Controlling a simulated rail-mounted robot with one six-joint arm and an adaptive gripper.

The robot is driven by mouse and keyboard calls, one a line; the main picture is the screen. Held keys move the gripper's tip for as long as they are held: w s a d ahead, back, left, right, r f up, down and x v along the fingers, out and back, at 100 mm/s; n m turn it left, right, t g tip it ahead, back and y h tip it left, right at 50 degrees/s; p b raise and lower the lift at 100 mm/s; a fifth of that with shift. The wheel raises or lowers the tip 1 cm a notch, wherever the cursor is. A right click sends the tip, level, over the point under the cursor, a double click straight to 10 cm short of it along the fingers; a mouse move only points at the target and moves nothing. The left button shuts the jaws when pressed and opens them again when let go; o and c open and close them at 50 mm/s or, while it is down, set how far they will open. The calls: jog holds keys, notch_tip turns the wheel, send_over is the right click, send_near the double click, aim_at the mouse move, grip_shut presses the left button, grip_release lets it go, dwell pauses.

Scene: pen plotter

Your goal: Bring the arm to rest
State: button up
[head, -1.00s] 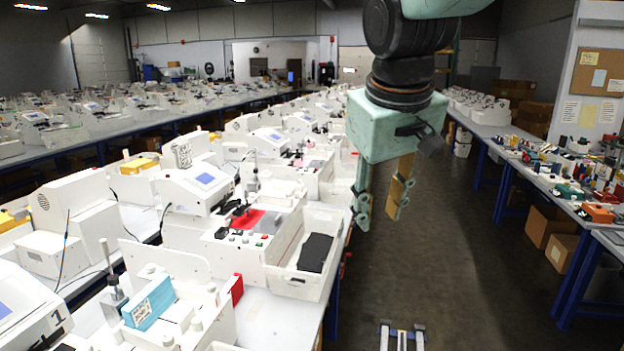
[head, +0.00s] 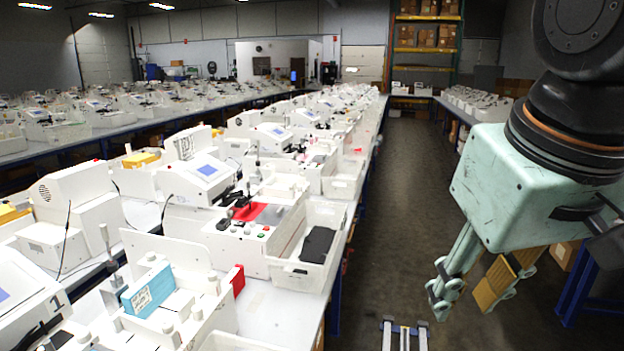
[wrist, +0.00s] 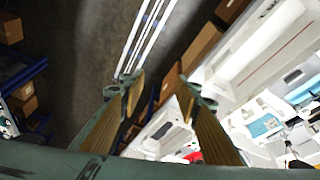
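My gripper (head: 466,291) hangs at the right of the head view, over the aisle floor and clear of the tables. Its two fingers stand apart with nothing between them. In the wrist view the fingers (wrist: 160,92) also show apart and empty, with the floor and a table edge beyond them. My gripper touches nothing that I can see.
The left table (head: 277,311) carries several white plotter machines, a white bin (head: 333,220) with a black item, and a blue box (head: 148,290). Rails (head: 404,335) run along the floor. A blue table leg (head: 580,285) and a cardboard box (head: 563,253) stand behind my gripper.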

jog(key=s+f+m+b, duration=0.1)
jog(key=s+f, duration=0.4)
jog(key=s, duration=0.4)
jog(key=shift+d+b, duration=0.3)
jog(key=shift+d, duration=0.15)
